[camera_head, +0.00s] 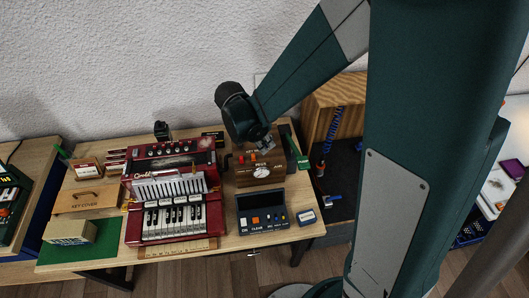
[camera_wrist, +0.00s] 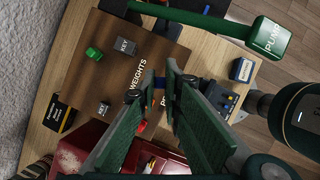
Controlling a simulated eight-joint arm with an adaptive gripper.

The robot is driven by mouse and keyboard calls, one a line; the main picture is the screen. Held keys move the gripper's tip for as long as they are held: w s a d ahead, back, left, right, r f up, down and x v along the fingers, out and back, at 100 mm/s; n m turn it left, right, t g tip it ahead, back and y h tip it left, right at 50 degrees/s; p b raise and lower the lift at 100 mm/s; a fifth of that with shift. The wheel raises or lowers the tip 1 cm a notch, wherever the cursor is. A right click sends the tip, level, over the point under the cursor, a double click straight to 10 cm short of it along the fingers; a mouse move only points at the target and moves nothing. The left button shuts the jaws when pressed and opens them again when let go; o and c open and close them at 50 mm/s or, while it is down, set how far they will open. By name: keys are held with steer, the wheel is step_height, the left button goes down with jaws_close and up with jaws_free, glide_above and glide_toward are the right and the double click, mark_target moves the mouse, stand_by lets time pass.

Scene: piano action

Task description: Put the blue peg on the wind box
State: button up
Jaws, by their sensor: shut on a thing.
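The wind box (camera_head: 258,172) is a brown wooden box with a round dial on its front, on the table right of the red keyboard. Its brown top (camera_wrist: 150,50) fills the middle of the wrist view, with a "WEIGHTS" label and a partly hidden second label. My gripper (camera_head: 266,146) is over the box top. In the wrist view my gripper (camera_wrist: 161,78) has its two green fingers close together, with the small blue peg (camera_wrist: 160,83) between the tips. Most of the peg is hidden by the fingers. I cannot tell whether the peg touches the box.
Two grey KEY weights (camera_wrist: 124,46) and a green piece (camera_wrist: 94,54) stand on the box top. A green PUMP lever (camera_wrist: 268,36) runs along its side. The red keyboard (camera_head: 176,222) stands to the left. A dark panel with buttons (camera_head: 262,212) lies in front.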

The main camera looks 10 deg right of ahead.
steer(key=shift+f, duration=0.4)
steer(key=shift+f, duration=0.1)
steer(key=shift+f, duration=2)
steer(key=shift+f, duration=0.15)
steer(key=o, duration=0.7)
steer(key=shift+v, duration=6.15)
steer(key=shift+d, duration=0.1)
